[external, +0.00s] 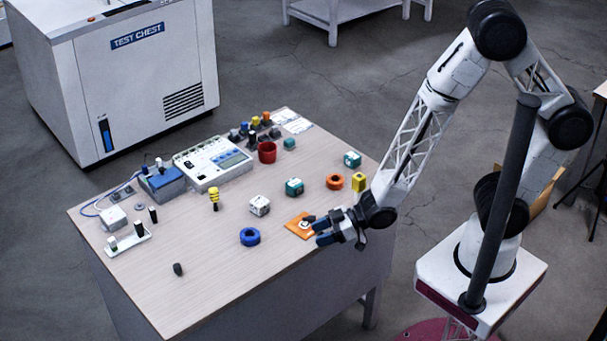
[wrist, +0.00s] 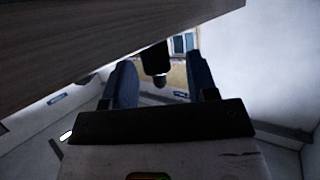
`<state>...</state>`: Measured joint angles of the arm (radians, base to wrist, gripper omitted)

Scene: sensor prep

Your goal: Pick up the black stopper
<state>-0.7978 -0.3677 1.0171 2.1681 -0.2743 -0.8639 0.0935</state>
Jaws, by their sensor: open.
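The black stopper (external: 178,268) stands alone near the front left of the wooden table (external: 215,290) in the external view. My gripper (external: 317,229) is open, with its blue fingers pointing left, low over the right part of the table beside an orange square pad (external: 297,229). It is well to the right of the stopper. In the wrist view my gripper (wrist: 160,82) shows two spread blue fingers. A dark shape (wrist: 155,58) appears between them; I cannot tell whether it is the stopper.
A blue ring (external: 250,237) lies between my gripper and the stopper. A white cube (external: 260,205), green block (external: 294,187), orange ring (external: 335,181) and yellow block (external: 358,182) are farther back. Table around the stopper is clear.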

